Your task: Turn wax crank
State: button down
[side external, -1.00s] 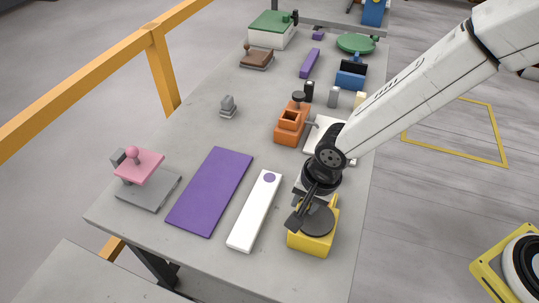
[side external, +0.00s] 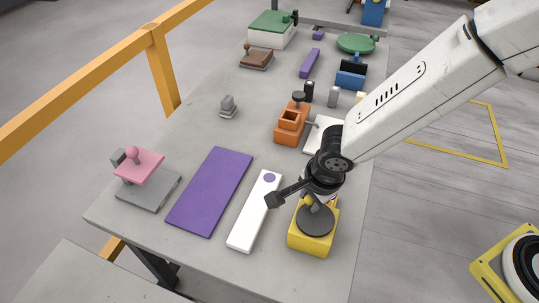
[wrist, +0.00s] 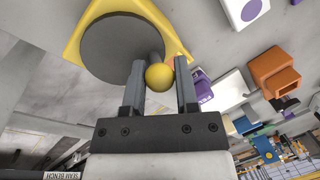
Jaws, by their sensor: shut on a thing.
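The crank is a yellow box (side external: 312,241) with a dark grey disc (side external: 315,220) on top and a small yellow knob (side external: 308,200) near the disc's back edge. In the wrist view the knob (wrist: 159,77) sits between the two fingers of my gripper (wrist: 158,72), which is shut on it. The disc (wrist: 121,47) and part of the yellow box (wrist: 76,47) show behind the fingers. In the side view my gripper (side external: 309,197) is over the back of the disc, and my wrist partly hides the knob.
A white bar (side external: 250,218) with a purple dot and a purple slab (side external: 210,190) lie to the left. An orange block (side external: 291,126) and a white pad (side external: 318,137) stand behind. A pink-topped device (side external: 139,165) is at far left. The slab's right edge is close.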

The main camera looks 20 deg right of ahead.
dwell(0.3)
jog(key=c, duration=0.7)
grip_release()
jog(key=shift+o, duration=0.2)
jog(key=shift+r, duration=0.15)
notch_tip(320, 180, up, 7)
jog(key=s, duration=0.1)
jog(key=shift+s+d+r, duration=0.15)
jog(key=shift+s+r, duration=0.05)
jog(key=shift+s, duration=0.05)
jog(key=shift+d, duration=0.15)
